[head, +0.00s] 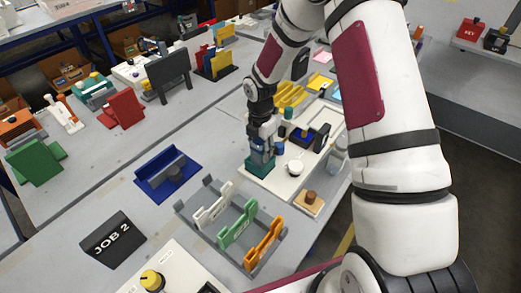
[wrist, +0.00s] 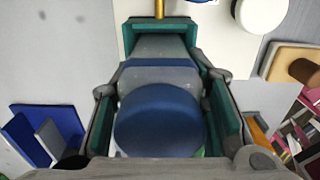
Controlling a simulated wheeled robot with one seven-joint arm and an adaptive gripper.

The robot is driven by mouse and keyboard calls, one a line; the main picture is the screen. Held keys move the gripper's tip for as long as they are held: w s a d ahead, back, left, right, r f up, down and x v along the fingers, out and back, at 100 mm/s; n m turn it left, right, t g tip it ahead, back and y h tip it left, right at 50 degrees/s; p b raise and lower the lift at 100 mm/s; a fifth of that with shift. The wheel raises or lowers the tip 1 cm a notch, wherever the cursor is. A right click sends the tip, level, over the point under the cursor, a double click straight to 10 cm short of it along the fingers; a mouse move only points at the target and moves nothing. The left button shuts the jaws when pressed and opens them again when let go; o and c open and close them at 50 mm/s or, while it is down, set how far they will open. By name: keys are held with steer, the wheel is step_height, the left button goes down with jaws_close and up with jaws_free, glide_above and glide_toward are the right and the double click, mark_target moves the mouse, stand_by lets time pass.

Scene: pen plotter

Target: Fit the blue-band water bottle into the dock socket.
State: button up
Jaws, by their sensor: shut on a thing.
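The water bottle (wrist: 158,78) has a grey body, a blue band and a broad blue cap nearest the wrist camera. My gripper (wrist: 160,88) is shut on it, with a dark finger on each side. In the head view my gripper (head: 263,138) points down over the teal dock socket (head: 258,168). In the wrist view the dock's teal walls (wrist: 194,28) show behind and beside the bottle. The bottle appears upright and in line with the dock. The fingers and cap hide its lower end, so I cannot tell how deep it sits.
A white panel (head: 283,183) with a white round knob (head: 295,167) lies right of the dock. A clear bottle (head: 338,160) stands at the table's right edge. A blue holder (head: 168,180) and a grey rack (head: 205,234) with coloured brackets stand nearer, with bare table between.

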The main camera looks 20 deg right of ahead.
steer(key=shift+f, duration=0.3)
steer(key=shift+f, duration=0.15)
steer(key=o, duration=1.4)
steer(key=shift+o, duration=0.2)
